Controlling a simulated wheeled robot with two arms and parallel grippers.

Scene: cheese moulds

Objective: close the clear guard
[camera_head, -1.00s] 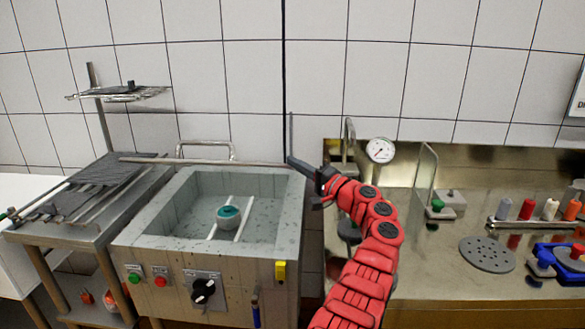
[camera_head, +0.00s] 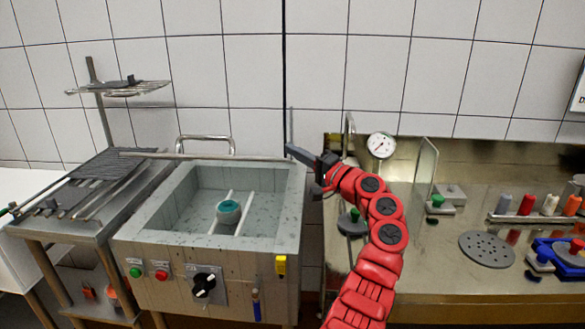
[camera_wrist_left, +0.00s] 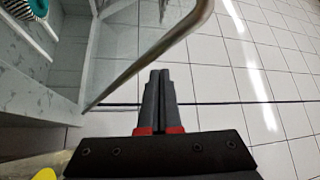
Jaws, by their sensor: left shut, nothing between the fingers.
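The clear guard (camera_wrist_left: 125,45) is hard to see. In the left wrist view it looks like a faint see-through pane beside a bent metal tube (camera_wrist_left: 180,38), standing up from the vat's edge. In the head view a thin metal rail (camera_head: 200,156) and a chrome loop handle (camera_head: 205,138) show along the back of the grey vat (camera_head: 170,265); the pane itself cannot be made out. My left gripper (camera_head: 289,148) is by the vat's back right corner. It is shut and empty; its closed fingers (camera_wrist_left: 155,95) point toward the tube, apparently without touching it. My right gripper is out of view.
A teal-rimmed cup (camera_head: 229,212) sits on white rails in the vat. A metal rack (camera_head: 65,225) stands at left. The steel counter (camera_head: 420,265) at right holds a gauge (camera_head: 381,146), an upright clear panel (camera_head: 427,170) and a perforated disc (camera_head: 487,250).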

